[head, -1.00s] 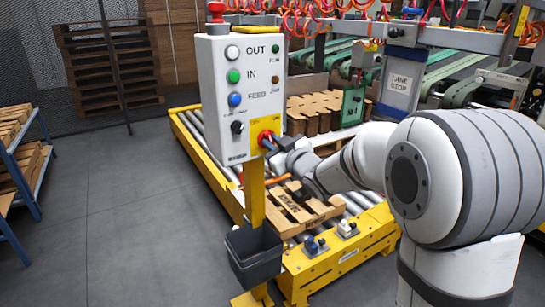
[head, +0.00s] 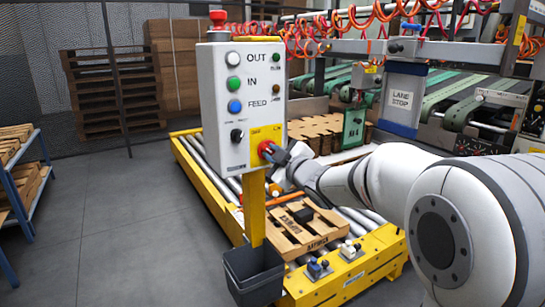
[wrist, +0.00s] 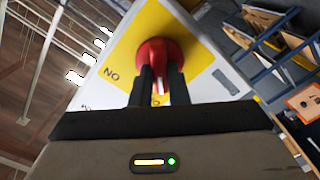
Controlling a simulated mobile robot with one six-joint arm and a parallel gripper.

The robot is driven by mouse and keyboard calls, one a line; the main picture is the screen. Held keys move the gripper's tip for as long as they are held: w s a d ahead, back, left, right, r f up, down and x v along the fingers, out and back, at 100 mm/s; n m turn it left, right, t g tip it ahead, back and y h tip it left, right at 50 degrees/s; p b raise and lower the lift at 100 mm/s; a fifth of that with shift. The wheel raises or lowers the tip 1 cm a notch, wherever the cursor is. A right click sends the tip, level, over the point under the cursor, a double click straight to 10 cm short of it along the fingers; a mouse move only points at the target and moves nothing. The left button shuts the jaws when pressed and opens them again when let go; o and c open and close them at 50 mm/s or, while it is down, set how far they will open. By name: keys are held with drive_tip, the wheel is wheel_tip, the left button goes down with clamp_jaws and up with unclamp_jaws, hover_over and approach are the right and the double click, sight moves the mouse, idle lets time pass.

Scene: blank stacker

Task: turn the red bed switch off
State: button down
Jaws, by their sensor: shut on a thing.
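The red bed switch (wrist: 153,56) is a red rotary knob on a yellow plate at the lower right of the white control box (head: 217,140). In the head view the switch (head: 264,147) is partly hidden by my gripper (head: 277,154). In the wrist view my gripper's two dark fingers (wrist: 159,88) are shut on the knob's grip, one on each side. A white mark shows on the knob between the fingers. The yellow plate (wrist: 120,52) shows "NO" beside the knob; its other lettering is hidden or too small to read.
The box carries white, green and blue buttons, a black selector (head: 237,135) and a red mushroom button (head: 218,17) on top. A dark bin (head: 253,275) hangs on the yellow post below. A pallet (head: 300,232) lies on the roller conveyor behind.

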drive_tip(key=shift+a, duration=0.1)
drive_tip(key=c, duration=1.4)
unclamp_jaws()
drive_tip(key=shift+s, duration=0.15)
drive_tip(key=p+v, duration=0.1)
drive_tip(key=v, duration=0.6)
drive_tip(key=shift+s+d, duration=0.25)
drive_tip(key=shift+d, duration=0.05)
drive_tip(key=shift+p, duration=0.3)
